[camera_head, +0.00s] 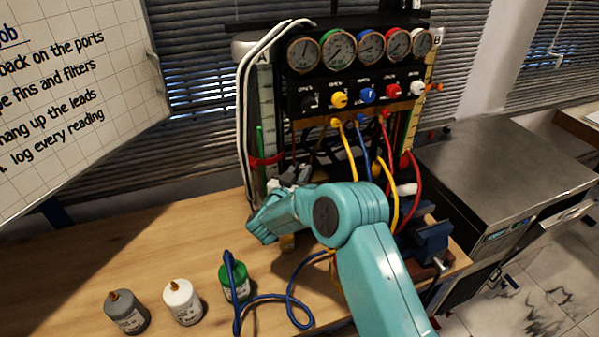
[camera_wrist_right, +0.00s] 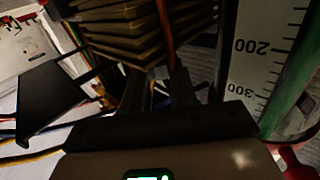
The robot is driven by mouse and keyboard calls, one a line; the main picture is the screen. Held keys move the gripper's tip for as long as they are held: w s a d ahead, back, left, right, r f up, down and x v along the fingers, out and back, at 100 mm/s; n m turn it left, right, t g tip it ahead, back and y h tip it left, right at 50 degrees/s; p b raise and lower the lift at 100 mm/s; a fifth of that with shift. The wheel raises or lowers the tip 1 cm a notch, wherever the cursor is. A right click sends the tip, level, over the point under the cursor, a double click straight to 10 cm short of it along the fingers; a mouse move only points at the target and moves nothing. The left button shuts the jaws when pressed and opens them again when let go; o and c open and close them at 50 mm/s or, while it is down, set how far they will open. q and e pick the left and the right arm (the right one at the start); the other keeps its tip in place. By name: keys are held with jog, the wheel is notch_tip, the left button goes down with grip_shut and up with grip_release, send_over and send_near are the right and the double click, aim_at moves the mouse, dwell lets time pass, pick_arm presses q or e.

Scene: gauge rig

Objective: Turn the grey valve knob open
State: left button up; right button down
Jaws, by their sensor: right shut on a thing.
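The gauge rig's black panel (camera_head: 350,80) stands at the back in the head view, with a row of valve knobs under its dials. The leftmost dark knob (camera_head: 309,101) is the nearest match for the grey one. A yellow knob (camera_head: 339,99), a blue one and a red one follow to its right. My right arm reaches in below the panel, its hand largely hidden by its own links. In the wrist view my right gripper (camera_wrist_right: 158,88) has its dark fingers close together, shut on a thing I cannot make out. The left gripper is not in view.
A white scale column (camera_wrist_right: 262,50) is close beside the gripper; stacked dark fins (camera_wrist_right: 130,30) lie beyond the fingers. Coloured leads hang under the panel. A grey bottle (camera_head: 127,312), a white bottle (camera_head: 182,302) and a green bottle (camera_head: 234,283) stand on the bench. A blue vise (camera_head: 432,242) is at right.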

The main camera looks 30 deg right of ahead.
jog(key=shift+f, duration=0.1)
jog(key=shift+s+d+f+n+t+y+b, duration=0.15)
jog(key=shift+n+t+y+b, duration=0.45)
jog(key=shift+t+b, duration=0.3)
jog(key=n+t+y+b, duration=0.1)
jog(key=y+b, duration=0.1)
jog(key=b, duration=0.1)
jog(key=n+t+y+b, duration=0.2)
jog(key=b, duration=0.1)
jog(key=n+t+y+b, duration=0.1)
jog(key=n+y+b, duration=0.1)
jog(key=b, duration=0.1)
jog(key=shift+s+d+f+t, duration=0.1)
jog(key=shift+s+d+t, duration=0.2)
jog(key=shift+s+d, duration=0.1)
jog(key=shift+r+n+t+y+b, duration=0.25)
jog(key=shift+n+y+b, duration=0.35)
jog(key=shift+y+b, duration=0.35)
jog(key=c, duration=0.9)
grip_release()
jog(key=shift+r, duration=0.1)
jog(key=b+v, duration=0.3)
jog(key=v, duration=1.3)
jog(key=shift+s+d, duration=0.1)
jog(key=shift+s, duration=0.05)
